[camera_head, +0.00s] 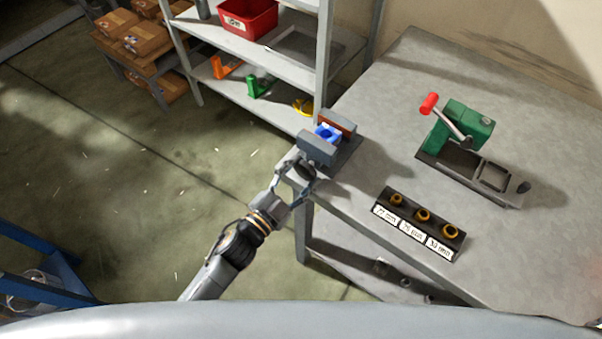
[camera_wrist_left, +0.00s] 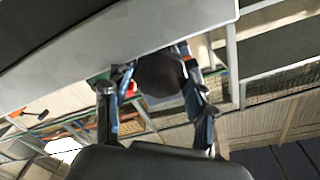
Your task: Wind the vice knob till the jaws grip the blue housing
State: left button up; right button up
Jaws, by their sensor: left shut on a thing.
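The vice (camera_head: 317,152) stands at the near left corner of the table, with a grey front jaw and a reddish-brown block (camera_head: 338,122) at its back. The blue housing (camera_head: 327,132) sits between them; I cannot tell whether both jaws touch it. My left gripper (camera_head: 302,174) reaches in from the floor side and is shut on the vice knob (camera_wrist_left: 160,74), a dark round piece between the fingers in the left wrist view. In the head view the fingers and front jaw hide most of the knob. My right gripper is not in view.
On the table (camera_head: 380,110) are a green machine (camera_head: 465,122) with a red-tipped lever and a dark labelled rack (camera_head: 420,222) with yellow-ringed pieces. A shelf (camera_head: 270,50) with a red bin (camera_head: 248,16) stands behind the vice. The table between vice and machine is clear.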

pick_arm(q)
jog(key=shift+a+f, duration=0.15)
jog(key=shift+f, duration=0.25)
jog(key=o, duration=1)
jog(key=shift+c, duration=0.2)
jog(key=shift+o, duration=1)
jog(key=shift+f, duration=0.1)
jog(key=shift+s+f, duration=0.1)
jog(key=shift+s, duration=0.1)
jog(key=shift+s+a, duration=0.25)
jog(key=r+v, duration=0.1)
jog(key=v, duration=0.5)
jog(key=shift+s+a, duration=0.25)
jog(key=shift+r, duration=0.15)
